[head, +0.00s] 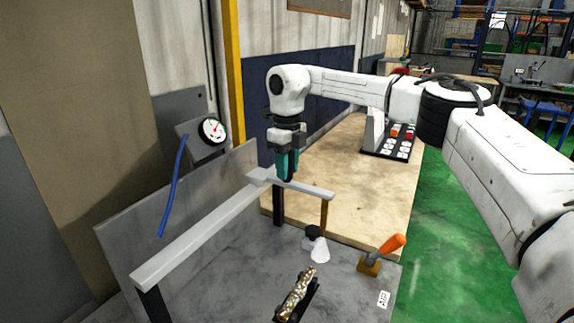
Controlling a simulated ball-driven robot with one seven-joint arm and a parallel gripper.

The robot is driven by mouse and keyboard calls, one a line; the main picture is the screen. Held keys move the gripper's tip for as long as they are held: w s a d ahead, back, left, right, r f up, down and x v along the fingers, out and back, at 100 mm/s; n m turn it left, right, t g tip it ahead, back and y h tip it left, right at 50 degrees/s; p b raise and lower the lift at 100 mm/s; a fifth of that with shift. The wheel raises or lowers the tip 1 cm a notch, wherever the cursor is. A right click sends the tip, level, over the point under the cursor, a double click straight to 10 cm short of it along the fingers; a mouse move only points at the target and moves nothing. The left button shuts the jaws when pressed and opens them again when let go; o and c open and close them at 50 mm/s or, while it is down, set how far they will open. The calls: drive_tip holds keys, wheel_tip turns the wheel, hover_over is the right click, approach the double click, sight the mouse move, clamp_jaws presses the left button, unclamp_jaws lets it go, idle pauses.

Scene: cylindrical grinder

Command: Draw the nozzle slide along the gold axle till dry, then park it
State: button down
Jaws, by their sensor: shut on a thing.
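The nozzle slide (303,187) is a light grey bracket on the long rail (205,232), near the rail's far end. Its cross arm reaches right, and a brown-gold post (324,215) hangs from it. A black nozzle (312,232) with a white cone (320,250) sits below the post. My gripper (287,168) points down with teal fingers, shut on the slide's dark grip; the fingers hide most of it. The gold axle (297,293), speckled gold and white, lies on a dark holder at the front, nearer than the nozzle.
A grey panel (125,245) stands left of the rail. A round gauge (212,130) and a blue hose (173,185) are at the left. An orange-handled lever (392,244) stands at the right of the grey bed. A wooden table (345,190) with a button panel (393,143) is behind.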

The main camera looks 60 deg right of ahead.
drive_tip(key=shift+d, duration=0.1)
drive_tip(key=c, duration=0.8)
unclamp_jaws()
wheel_tip(320, 180, up, 11)
drive_tip(key=shift+f+b, duration=0.1)
drive_tip(key=shift+b, duration=0.8)
